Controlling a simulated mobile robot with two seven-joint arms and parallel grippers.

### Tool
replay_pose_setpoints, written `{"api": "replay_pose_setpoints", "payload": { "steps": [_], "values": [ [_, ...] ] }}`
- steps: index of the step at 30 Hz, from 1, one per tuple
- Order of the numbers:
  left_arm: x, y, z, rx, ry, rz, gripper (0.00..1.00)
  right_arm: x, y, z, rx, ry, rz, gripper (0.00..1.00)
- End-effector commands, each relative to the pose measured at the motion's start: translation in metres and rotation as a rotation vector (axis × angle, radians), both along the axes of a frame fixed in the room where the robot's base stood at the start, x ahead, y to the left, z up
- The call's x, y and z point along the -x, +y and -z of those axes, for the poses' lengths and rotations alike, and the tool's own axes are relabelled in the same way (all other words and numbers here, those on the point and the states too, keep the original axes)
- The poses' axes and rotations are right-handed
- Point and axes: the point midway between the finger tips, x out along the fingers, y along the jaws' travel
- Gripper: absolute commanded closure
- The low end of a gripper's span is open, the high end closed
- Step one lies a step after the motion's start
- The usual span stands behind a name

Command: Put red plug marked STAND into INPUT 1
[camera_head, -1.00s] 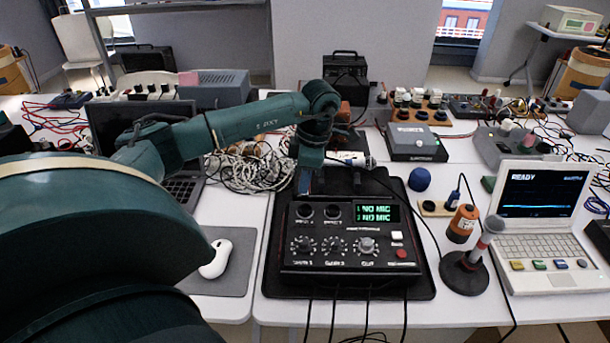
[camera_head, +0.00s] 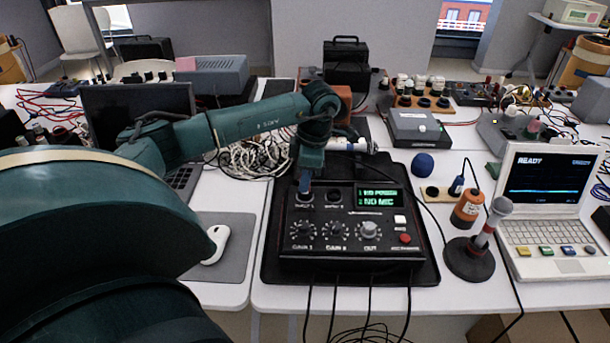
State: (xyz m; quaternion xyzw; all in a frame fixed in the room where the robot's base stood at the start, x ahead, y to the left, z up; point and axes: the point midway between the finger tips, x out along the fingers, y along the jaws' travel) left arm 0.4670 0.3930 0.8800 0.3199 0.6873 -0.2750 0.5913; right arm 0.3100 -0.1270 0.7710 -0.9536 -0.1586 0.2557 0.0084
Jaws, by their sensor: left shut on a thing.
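The black mixer box (camera_head: 345,262) stands on a dark mat, with two round input sockets, three knobs and a lit display (camera_head: 379,197). The display's first line seems to read NO POWER, the second NO MIC. My left gripper (camera_head: 305,185) points down over the left socket, INPUT 1. It is shut on a small blue piece that looks like a plug (camera_head: 305,187), whose lower end is at the socket. How deep it sits I cannot tell. The right-hand socket, INPUT 2 (camera_head: 334,195), looks empty. I cannot make out a red plug marked STAND. My right gripper is out of view.
A microphone on a round stand (camera_head: 470,260), an orange can (camera_head: 467,208) and a white laptop (camera_head: 548,215) stand right of the mixer. A blue ball (camera_head: 422,164) lies behind it. Several cables hang in front. A white mouse (camera_head: 216,244) lies at the left.

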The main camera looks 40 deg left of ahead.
Motion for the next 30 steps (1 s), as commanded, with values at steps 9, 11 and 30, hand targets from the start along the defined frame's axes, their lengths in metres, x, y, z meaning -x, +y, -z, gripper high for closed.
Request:
{"api": "replay_pose_setpoints", "payload": {
  "steps": [9,11,30],
  "values": [
    [0.0001,-0.0001,-0.0002,0.000,0.000,0.000,1.00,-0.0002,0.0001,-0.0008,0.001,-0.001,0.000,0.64],
    [0.0001,-0.0001,0.0000,0.000,0.000,0.000,1.00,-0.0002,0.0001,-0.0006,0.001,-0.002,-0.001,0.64],
    [0.0001,0.0001,0.0046,0.000,0.000,0.000,0.78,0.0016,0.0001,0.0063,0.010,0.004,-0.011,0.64]
  ]
}}
